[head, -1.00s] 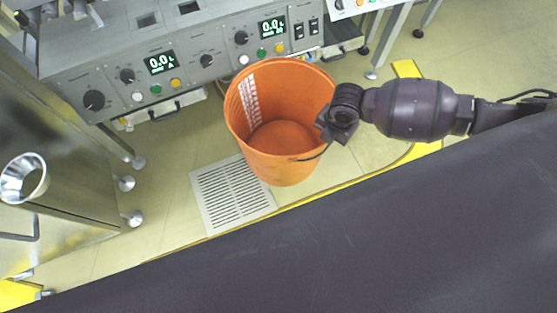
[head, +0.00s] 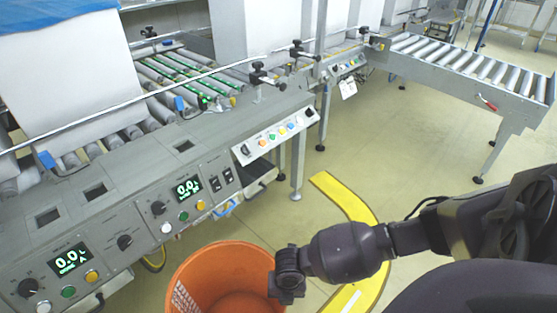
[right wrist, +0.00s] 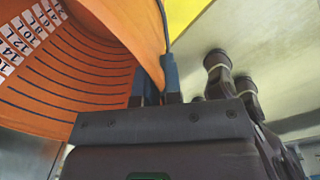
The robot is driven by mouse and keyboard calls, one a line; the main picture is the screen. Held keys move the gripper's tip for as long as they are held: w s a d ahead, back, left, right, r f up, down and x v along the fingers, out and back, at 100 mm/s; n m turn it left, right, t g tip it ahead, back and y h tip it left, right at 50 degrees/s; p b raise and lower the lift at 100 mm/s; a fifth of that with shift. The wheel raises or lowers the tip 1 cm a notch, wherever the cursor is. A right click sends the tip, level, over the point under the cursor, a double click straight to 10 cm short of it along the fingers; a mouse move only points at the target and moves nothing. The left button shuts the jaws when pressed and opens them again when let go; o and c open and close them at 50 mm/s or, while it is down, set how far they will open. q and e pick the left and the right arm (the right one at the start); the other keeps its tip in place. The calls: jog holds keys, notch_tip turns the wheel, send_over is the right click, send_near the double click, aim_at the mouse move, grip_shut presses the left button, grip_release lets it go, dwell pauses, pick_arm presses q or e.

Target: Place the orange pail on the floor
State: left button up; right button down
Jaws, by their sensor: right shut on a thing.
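The orange pail (head: 222,268) is at the bottom of the head view, in front of the machine's control panel. Its lower part is cut off by the frame edge, and I cannot tell whether it touches the floor. My right gripper (head: 288,284) is at the pail's right rim. In the right wrist view the two fingers of my right gripper (right wrist: 157,85) are shut on the wall of the pail (right wrist: 95,65), with one finger on each side. A white volume scale shows inside the pail. My left gripper is in neither view.
A grey control panel (head: 120,235) with knobs and displays runs along the left. Roller conveyors (head: 470,70) stand at the back right. A yellow floor marking (head: 345,200) curves right of the pail. Open floor (head: 420,145) lies beyond it.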

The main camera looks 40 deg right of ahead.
pick_arm(q)
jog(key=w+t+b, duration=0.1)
jog(key=b, duration=0.3)
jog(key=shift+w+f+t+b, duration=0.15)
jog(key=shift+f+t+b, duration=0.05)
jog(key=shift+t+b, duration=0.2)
pick_arm(e)
notch_tip(320, 180, down, 13)
jog(key=shift+w, duration=0.15)
jog(key=shift+f, duration=0.15)
jog(key=shift+f, duration=0.1)
jog(key=c, duration=1.3)
grip_release()
